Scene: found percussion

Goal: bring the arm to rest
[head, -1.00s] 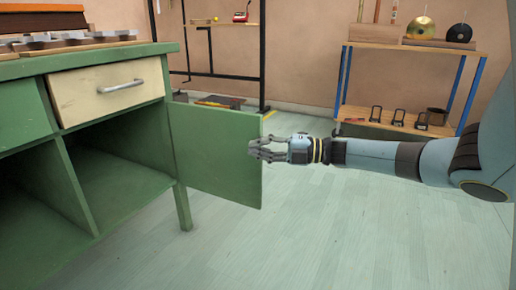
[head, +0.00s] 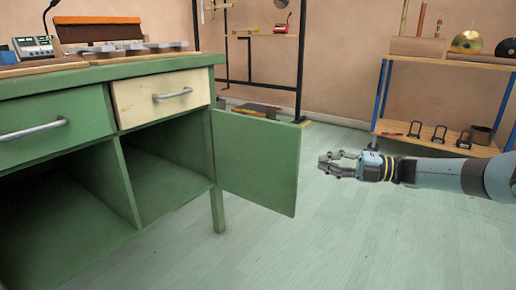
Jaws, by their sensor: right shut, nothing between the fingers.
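My right arm reaches in from the right edge of the head view. Its gripper (head: 338,164) is shut and empty, over the bare floor. It is a short way right of the open green cabinet door (head: 257,160) and apart from it in the picture. The door hangs open on the green workbench (head: 190,147), beside an empty lower compartment. My left gripper is not in view.
A cream drawer (head: 160,97) and a green drawer (head: 50,127) are shut. A shelf unit with blue posts (head: 381,92) stands at the back right, holding several items. A black rack (head: 301,60) stands at the back. The floor (head: 330,235) in front is clear.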

